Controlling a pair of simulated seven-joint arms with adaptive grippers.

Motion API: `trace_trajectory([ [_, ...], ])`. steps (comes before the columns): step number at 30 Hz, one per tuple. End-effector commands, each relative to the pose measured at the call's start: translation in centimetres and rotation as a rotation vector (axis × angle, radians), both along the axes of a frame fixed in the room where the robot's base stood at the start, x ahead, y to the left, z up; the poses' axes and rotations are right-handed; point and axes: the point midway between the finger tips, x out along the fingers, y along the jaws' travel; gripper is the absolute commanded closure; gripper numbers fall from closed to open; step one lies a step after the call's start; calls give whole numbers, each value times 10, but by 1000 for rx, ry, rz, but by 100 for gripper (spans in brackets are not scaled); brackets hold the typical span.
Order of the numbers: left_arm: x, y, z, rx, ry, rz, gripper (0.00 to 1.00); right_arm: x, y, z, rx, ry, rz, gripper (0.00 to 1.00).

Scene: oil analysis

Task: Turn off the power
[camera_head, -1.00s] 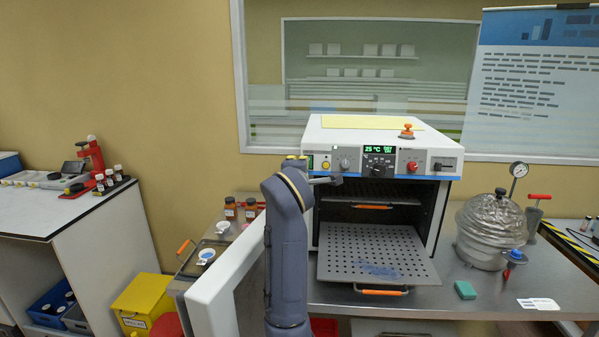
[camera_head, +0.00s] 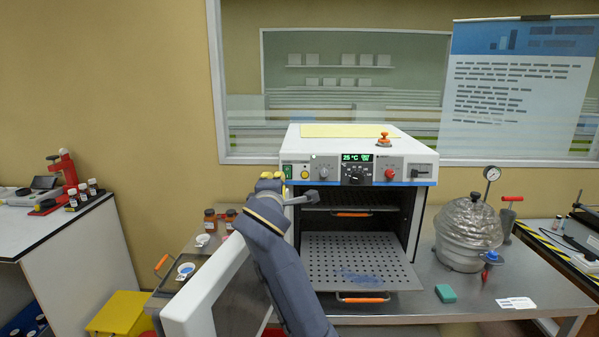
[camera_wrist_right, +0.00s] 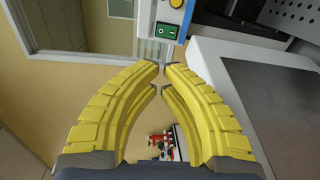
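The white oven (camera_head: 395,143) stands on the metal bench with a control panel along its upper front. The green power switch (camera_head: 287,171) is at the panel's left end. In the right wrist view the switch (camera_wrist_right: 166,31) shows white marks, just beyond the fingertips and apart from them. The oven's display (camera_head: 357,157) is lit and reads 25 °C. My right gripper (camera_wrist_right: 164,68) has yellow fingers with the tips together and nothing between them. In the head view its yellow parts (camera_head: 268,184) show just below and left of the switch. My left gripper is not in view.
The oven door (camera_head: 203,302) stands open toward the lower left, beside my arm. A perforated tray (camera_head: 350,249) sticks out of the oven. A foil-wrapped vessel with a gauge (camera_head: 467,230) stands to the right. Bottles and dishes (camera_head: 186,268) are behind the door.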

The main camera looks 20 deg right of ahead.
Motion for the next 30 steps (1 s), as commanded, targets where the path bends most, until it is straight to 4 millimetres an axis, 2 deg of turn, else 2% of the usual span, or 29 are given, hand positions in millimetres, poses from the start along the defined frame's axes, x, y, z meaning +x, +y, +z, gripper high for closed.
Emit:
trace_trajectory([
  [10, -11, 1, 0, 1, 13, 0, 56, 0, -1, 0, 43, -13, -6, 100],
  [19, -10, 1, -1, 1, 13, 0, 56, 6, -4, 0, 40, -13, -7, 100],
  [23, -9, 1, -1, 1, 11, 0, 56, 20, -10, -2, 39, -13, -9, 100],
  [30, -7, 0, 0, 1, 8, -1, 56, 59, -25, -5, 38, -12, -8, 100],
])
